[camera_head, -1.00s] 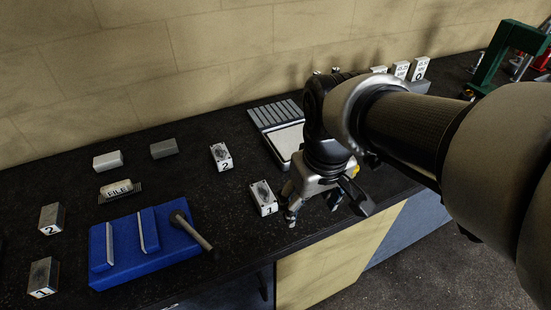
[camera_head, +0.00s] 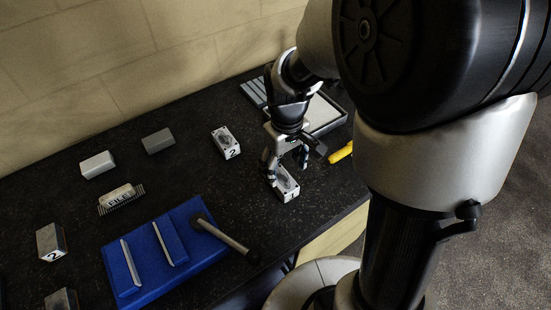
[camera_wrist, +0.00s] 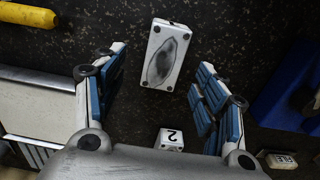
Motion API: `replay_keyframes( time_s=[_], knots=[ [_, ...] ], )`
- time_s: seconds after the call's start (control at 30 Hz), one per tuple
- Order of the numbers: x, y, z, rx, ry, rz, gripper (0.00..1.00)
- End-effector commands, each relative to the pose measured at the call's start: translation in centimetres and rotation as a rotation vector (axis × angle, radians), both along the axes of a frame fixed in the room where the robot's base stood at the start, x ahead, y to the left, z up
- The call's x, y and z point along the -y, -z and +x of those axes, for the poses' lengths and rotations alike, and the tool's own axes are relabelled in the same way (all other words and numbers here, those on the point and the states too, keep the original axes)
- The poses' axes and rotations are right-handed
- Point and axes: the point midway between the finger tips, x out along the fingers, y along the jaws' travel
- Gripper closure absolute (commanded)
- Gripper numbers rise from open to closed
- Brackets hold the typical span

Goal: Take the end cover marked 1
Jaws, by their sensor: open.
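A white block marked 1 (camera_head: 287,184) with a dark oval on its top lies on the black bench near the front edge. In the wrist view it shows as a white block with a dark oval and corner screws (camera_wrist: 166,55), apparently centred between my fingers. My gripper (camera_head: 286,168) is open, pointing down at this block, and its fingers partly cover it in the head view. I cannot tell how far down the fingertips reach beside it. Another block (camera_head: 62,299) is cut off at the bottom left; its mark is out of view now.
A similar block marked 2 (camera_head: 226,143) stands behind. A grey tray (camera_head: 325,125) and yellow tool (camera_head: 340,153) are right of my gripper.

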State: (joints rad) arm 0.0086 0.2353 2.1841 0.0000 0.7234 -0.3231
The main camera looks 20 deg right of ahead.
Motion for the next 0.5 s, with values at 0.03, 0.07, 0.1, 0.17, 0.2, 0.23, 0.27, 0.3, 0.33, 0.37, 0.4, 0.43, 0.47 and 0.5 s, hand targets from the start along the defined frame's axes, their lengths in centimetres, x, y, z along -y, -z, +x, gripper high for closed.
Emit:
replay_keyframes(
  time_s=[0.03,0.07,0.1,0.17,0.2,0.23,0.27,0.3,0.33,0.37,0.4,0.43,0.47,0.5],
  knots=[
    [0.0,0.7,0.0,-0.001,0.000,0.000,0.35],
    [0.0,1.0,0.0,-0.001,0.000,0.000,0.35],
    [0.0,1.1,0.0,-0.001,0.000,0.000,0.35],
    [0.0,1.3,0.0,0.000,0.000,0.000,0.35],
    [0.0,1.4,0.0,0.000,0.000,0.000,0.35],
    [-0.1,1.6,0.0,0.000,0.000,0.000,0.35],
    [-0.1,1.8,0.0,0.001,0.000,0.000,0.35],
    [-0.1,2.2,-0.1,0.000,0.000,0.000,0.35],
    [-0.2,2.6,-0.1,0.000,0.000,0.000,0.35],
    [-0.2,3.0,-0.1,-0.001,0.000,0.000,0.35],
    [-0.3,3.7,-0.2,-0.001,0.000,0.000,0.35],
    [-0.4,4.2,-0.2,-0.001,0.000,0.000,0.35],
    [-0.5,4.7,-0.3,-0.002,0.000,-0.001,0.35],
    [-0.5,5.3,-0.3,-0.003,0.000,0.000,0.35]
  ],
)
